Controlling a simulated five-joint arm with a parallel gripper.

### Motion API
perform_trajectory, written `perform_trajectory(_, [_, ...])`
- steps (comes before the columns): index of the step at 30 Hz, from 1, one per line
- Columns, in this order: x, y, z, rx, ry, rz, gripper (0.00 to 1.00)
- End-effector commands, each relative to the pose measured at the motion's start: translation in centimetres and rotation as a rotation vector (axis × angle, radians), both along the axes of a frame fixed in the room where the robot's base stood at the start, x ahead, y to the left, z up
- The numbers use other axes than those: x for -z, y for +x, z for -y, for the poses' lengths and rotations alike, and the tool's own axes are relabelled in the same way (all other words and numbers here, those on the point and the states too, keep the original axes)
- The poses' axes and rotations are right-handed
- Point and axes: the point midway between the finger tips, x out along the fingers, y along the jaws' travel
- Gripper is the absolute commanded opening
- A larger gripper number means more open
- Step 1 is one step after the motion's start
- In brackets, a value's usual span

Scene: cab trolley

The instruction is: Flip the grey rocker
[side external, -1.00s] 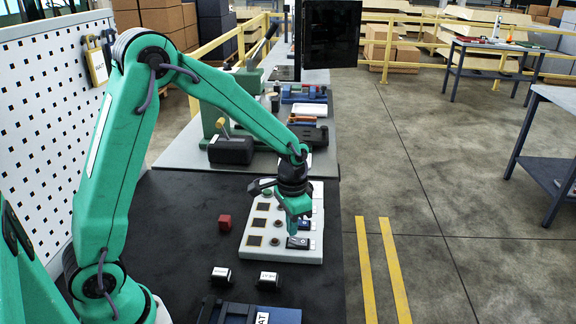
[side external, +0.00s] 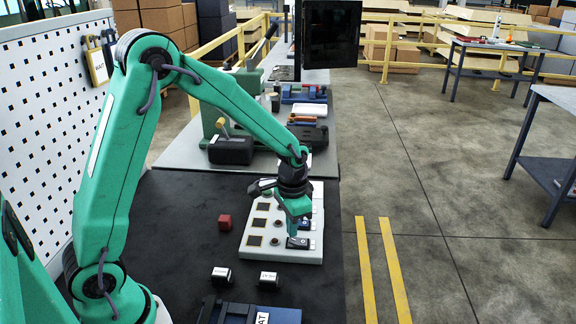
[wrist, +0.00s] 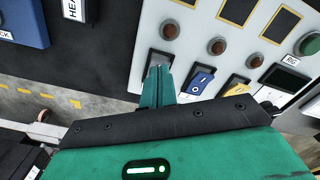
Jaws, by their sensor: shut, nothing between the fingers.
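The grey rocker (wrist: 157,62) sits in a dark housing at the left end of the rocker row in the wrist view, partly hidden by my fingers. In the side view its switch (side external: 299,243) is at the near end of the pale panel (side external: 272,252). My gripper (wrist: 157,84) is shut and empty, its fingertips right at the grey rocker. It also shows in the side view (side external: 293,235), pointing down at that switch. I cannot tell whether the tips touch it or which way the rocker is tilted.
A blue rocker (wrist: 201,83) and a yellow rocker (wrist: 237,88) sit close beside it. Brown round buttons (wrist: 169,30) line the panel, with a green button (wrist: 309,44) at one end. A red cube (side external: 225,222) lies on the black mat (side external: 180,225).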

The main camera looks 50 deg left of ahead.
Motion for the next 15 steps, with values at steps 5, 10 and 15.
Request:
perform_trajectory(5, [0.26, -0.02, 0.0, 0.0, 0.0, -0.001, 0.0])
perform_trajectory(10, [0.47, -0.03, 0.0, 0.0, 0.0, -0.001, 0.0])
perform_trajectory(15, [0.68, -0.02, -0.01, 0.0, 0.0, -0.001, 0.0])
